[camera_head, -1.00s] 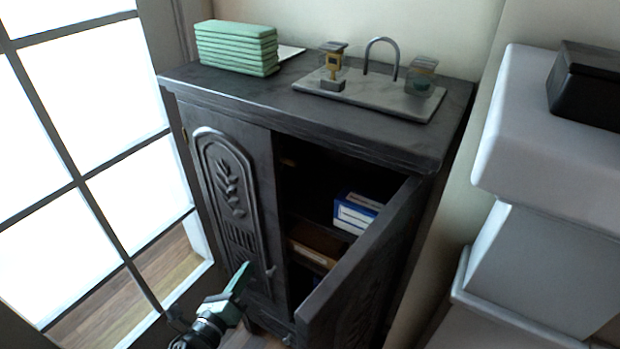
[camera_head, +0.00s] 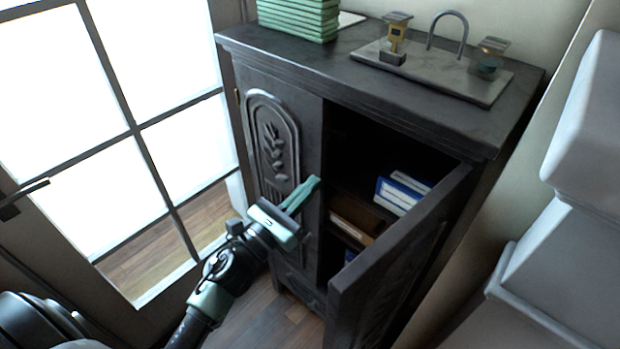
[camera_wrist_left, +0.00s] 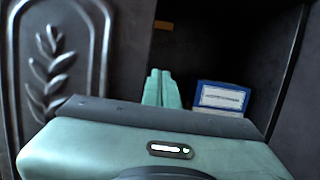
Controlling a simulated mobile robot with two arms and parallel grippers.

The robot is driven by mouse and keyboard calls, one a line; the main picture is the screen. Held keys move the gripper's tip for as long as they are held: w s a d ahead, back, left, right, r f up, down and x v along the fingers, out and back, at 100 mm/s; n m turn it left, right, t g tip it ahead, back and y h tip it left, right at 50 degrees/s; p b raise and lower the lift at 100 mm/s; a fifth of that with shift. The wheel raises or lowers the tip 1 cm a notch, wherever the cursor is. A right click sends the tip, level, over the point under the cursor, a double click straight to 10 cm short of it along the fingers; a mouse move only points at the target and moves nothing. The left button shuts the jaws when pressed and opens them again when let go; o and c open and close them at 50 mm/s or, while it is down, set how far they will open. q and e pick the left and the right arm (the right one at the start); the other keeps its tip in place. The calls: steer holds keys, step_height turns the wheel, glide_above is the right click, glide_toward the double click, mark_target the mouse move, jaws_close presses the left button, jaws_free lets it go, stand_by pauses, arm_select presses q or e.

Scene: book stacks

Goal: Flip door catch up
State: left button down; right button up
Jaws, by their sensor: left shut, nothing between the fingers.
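The dark carved cabinet has its left door (camera_head: 252,133) closed and its right door (camera_head: 405,255) swung open. No door catch can be clearly made out in the head view. In the left wrist view a small brass-coloured piece (camera_wrist_left: 164,25) shows high at the dark opening; I cannot tell whether it is the catch. My left gripper (camera_head: 312,184) is shut and empty, in front of the left door's free edge beside the opening. In the left wrist view its fingers (camera_wrist_left: 161,88) point towards the opening, below the brass-coloured piece. My right gripper is not in view.
Blue-and-white boxes (camera_head: 398,193) and a brown box (camera_head: 356,216) sit on shelves inside. A green stack (camera_head: 298,18) and a tray (camera_head: 465,85) with small items stand on top. A glazed door (camera_head: 130,130) is at left, a pale pedestal (camera_head: 560,250) at right.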

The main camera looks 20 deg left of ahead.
mark_target(339, 132)
arm_select(q)
steer(key=w+d+r+p, duration=0.2)
steer(key=w+r+p, duration=0.3)
steer(key=w, duration=0.1)
steer(key=shift+w+d+r, duration=0.2)
steer(key=shift+w+r, duration=0.15)
steer(key=shift+r, duration=0.05)
steer(key=shift+r+p, duration=0.95)
steer(key=shift+r, duration=0.5)
steer(key=shift+f, duration=0.1)
